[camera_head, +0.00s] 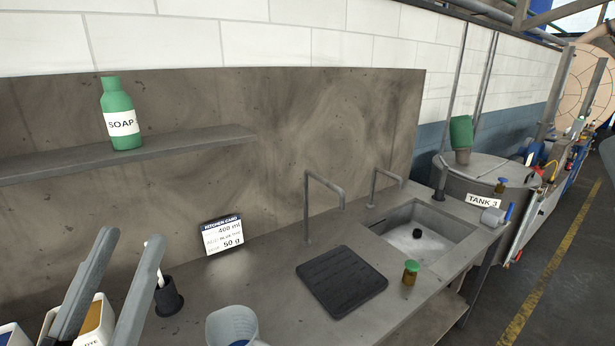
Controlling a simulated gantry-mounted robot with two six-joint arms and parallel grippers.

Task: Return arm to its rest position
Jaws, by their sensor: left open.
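My left gripper (130,237) is at the lower left, its two long grey fingers pointing up and spread apart. Nothing shows between the fingertips. The fingers pass in front of a white container with an orange-brown content or panel (93,318), partly hidden and marked with letters that look like "DYE". The gripper is left of a small black holder (168,297) with a white stick standing in it. I cannot tell whether the fingers touch anything. My right gripper is not in view.
A green soap bottle (121,115) stands on the wall shelf (190,142). The counter holds a recipe card (222,235), a black mat (341,281), a measuring jug (232,325), a green-capped vial (410,272) and a sink (455,228). Tank 3 (490,170) stands beyond.

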